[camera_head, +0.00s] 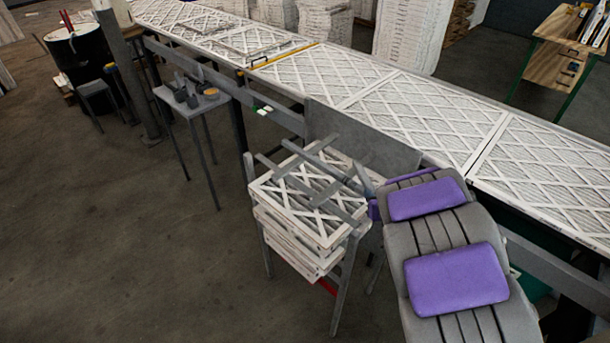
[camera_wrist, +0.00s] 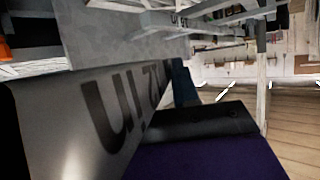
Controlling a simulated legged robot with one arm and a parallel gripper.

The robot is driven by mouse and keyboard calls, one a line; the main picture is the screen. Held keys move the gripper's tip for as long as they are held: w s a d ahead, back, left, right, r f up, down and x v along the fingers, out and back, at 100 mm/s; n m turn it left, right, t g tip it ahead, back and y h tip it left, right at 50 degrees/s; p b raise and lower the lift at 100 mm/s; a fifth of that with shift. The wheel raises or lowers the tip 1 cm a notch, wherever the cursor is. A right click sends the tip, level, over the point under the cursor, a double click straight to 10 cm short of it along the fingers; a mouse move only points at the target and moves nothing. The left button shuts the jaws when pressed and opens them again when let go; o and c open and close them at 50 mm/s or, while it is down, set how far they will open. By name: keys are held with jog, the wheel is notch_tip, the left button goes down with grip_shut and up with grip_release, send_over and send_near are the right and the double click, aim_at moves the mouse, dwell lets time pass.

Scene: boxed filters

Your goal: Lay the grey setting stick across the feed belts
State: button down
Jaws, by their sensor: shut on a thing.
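My gripper (camera_head: 365,182) is at the end of my grey and purple arm, above the right side of a stack of white-framed filters (camera_head: 310,225). It is shut on what looks like the grey setting stick (camera_head: 305,181), one of several grey bars crossing over the stack's top. The exact grip is hard to make out, and my arm hides part of it. The feed belts (camera_head: 405,150) run diagonally behind the stack, from upper left to lower right, covered by flat lattice-faced filters. In the wrist view, a grey slab fills the upper left and a purple surface the bottom.
A grey upright panel (camera_head: 358,137) stands between the stack and the belts. A small table with tools (camera_head: 192,100) and a black drum (camera_head: 80,50) are to the left. A wooden bench (camera_head: 555,60) is far right. Open floor lies at lower left.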

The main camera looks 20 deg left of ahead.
jog(key=s+a+n+g+y+p, duration=0.1)
jog(key=s+a+n+g+y, duration=0.1)
jog(key=s+a, duration=0.2)
jog(key=s+a+f+n+g+y+p, duration=0.1)
jog(key=s+a+n+g+y, duration=0.1)
jog(key=a, duration=0.7)
jog(key=shift+s+a+f+n, duration=0.3)
jog(key=shift+s+n, duration=0.3)
jog(key=shift+s, duration=0.25)
jog(key=shift+a, duration=0.15)
